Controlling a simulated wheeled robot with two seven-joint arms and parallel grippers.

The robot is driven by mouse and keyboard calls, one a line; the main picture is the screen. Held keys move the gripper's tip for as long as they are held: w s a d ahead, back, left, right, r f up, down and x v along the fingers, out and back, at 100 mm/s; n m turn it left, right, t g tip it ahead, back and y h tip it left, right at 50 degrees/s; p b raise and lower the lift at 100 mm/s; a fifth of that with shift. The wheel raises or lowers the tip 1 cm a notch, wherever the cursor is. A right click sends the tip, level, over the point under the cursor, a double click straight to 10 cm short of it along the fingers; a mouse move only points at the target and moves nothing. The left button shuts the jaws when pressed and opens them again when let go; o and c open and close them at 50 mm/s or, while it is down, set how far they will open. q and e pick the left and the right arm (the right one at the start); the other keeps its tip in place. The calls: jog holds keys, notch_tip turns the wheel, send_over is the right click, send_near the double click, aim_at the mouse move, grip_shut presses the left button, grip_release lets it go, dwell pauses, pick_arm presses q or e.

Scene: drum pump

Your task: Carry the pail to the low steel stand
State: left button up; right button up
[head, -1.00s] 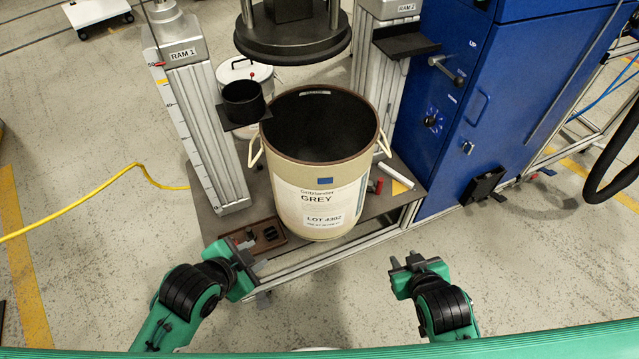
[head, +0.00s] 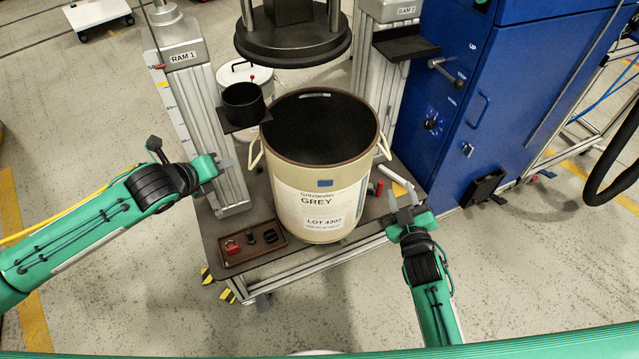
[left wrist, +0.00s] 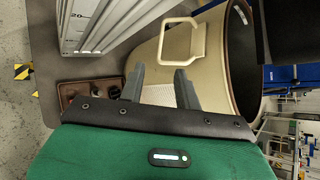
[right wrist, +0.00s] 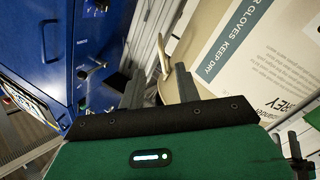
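The pail is a large cream drum (head: 300,170) labelled GREY, open at the top with a dark inside, standing upright on the pump's base plate. It has a cream loop handle on each side: the left handle (head: 256,152) and the right handle (head: 384,148). My left gripper (head: 226,164) is open and empty, a little left of the left handle, which shows beyond its fingertips in the left wrist view (left wrist: 180,42). My right gripper (head: 404,195) is open below the right handle, seen just beyond its fingers in the right wrist view (right wrist: 162,58). I cannot make out a low steel stand.
The round press plate (head: 292,44) hangs above and behind the pail. The RAM 1 column (head: 205,125) and a black cup (head: 243,103) are at its left. A brown tray (head: 230,258) lies in front left. A blue cabinet (head: 480,90) stands right. The front floor is clear.

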aim_at(250, 157)
jog(key=shift+w, duration=0.1)
